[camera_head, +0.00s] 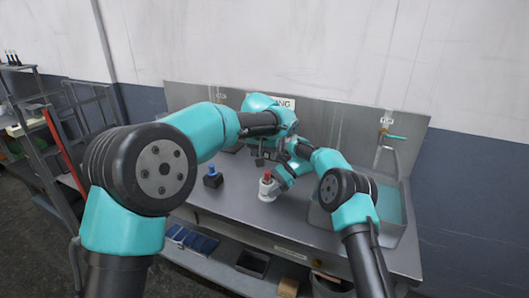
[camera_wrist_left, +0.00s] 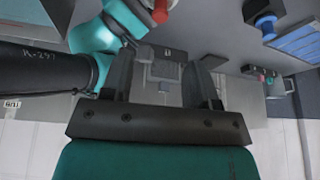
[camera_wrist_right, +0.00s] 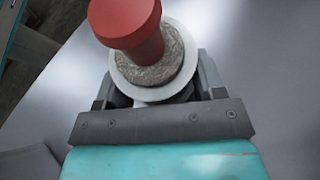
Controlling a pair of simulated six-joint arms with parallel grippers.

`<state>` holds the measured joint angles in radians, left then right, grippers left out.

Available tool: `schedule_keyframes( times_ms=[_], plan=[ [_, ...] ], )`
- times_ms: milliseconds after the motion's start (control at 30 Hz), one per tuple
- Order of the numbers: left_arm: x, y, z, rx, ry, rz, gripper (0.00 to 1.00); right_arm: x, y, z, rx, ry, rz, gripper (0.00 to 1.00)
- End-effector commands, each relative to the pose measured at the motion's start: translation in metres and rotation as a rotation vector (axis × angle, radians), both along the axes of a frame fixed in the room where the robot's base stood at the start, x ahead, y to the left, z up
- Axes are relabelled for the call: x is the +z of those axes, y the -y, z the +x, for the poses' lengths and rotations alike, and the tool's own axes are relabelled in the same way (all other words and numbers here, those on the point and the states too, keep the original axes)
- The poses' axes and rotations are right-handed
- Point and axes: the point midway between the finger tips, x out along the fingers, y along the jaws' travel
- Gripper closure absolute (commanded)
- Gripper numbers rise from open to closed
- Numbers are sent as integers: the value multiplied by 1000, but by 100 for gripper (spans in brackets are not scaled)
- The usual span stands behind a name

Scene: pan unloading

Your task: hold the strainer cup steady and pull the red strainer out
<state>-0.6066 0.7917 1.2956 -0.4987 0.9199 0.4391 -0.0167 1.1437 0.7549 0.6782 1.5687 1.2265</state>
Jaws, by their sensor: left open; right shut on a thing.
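The white strainer cup (camera_head: 267,194) stands on the grey worktop in the middle of the head view. The red strainer (camera_head: 267,176) sticks up from it; in the right wrist view its red top (camera_wrist_right: 128,20) rises above grey, rough-looking material inside the white rim. My right gripper (camera_wrist_right: 155,88) is shut on the cup, with a finger on each side of it. My left gripper (camera_wrist_left: 160,75) is open and empty. In the head view it is above and behind the cup, apart from the strainer. The red strainer also shows at the top edge of the left wrist view (camera_wrist_left: 160,10).
A blue-topped item on a dark base (camera_head: 212,176) stands left of the cup. A sink (camera_head: 385,240) is at the right end of the worktop. A metal backsplash (camera_head: 350,125) closes the back. Bare worktop lies in front of the cup.

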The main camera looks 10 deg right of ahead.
Motion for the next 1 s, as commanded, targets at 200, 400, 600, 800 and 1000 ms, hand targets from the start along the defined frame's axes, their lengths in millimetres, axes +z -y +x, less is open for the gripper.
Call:
schedule_keyframes(
  times_ms=[200, 400, 600, 800, 1000],
  plan=[
    [-1, 0, 0, 0, 0, -1, 46, -1, 0, 0, 0, -1, 0, 50],
    [-10, 0, 4, 0, -1, 0, 46, -1, 0, 0, 0, -1, 0, 50],
    [-34, 3, 13, 1, -3, 0, 46, -1, 0, 0, 0, -1, 0, 50],
    [-63, 7, 24, 0, -3, 0, 46, -1, 0, 0, 0, -1, 0, 50],
    [-91, 10, 35, 0, -3, 0, 46, -1, 0, 0, 0, -1, 0, 50]
  ],
)
